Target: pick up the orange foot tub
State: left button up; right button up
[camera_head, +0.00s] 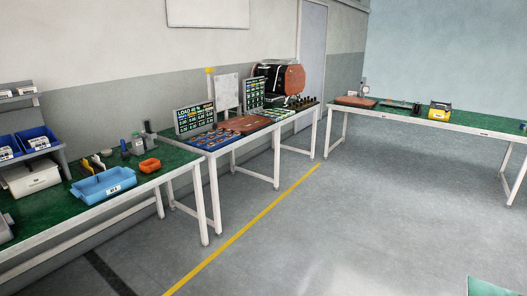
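A small orange tub (150,165) sits on the green-topped bench (62,212) at the left, near its right end. It is to the right of a larger blue bin (104,186) with a white label and apart from it. Its contents are too small to make out. Neither of my grippers shows in the head view.
A white box (32,177) and blue bins (36,139) stand at the far left. A bench with trays and screens (195,118) adjoins on the right. Another bench (440,115) stands at the back right. The grey floor (350,210) between is clear, with a yellow line.

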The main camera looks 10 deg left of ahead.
aim_at(151, 166)
jog(key=i, duration=0.7)
jog(key=i+u, duration=0.15)
jog(key=i, duration=0.55)
jog(key=i+l, duration=0.2)
jog(key=i, duration=0.45)
jog(key=i+j+u, duration=0.05)
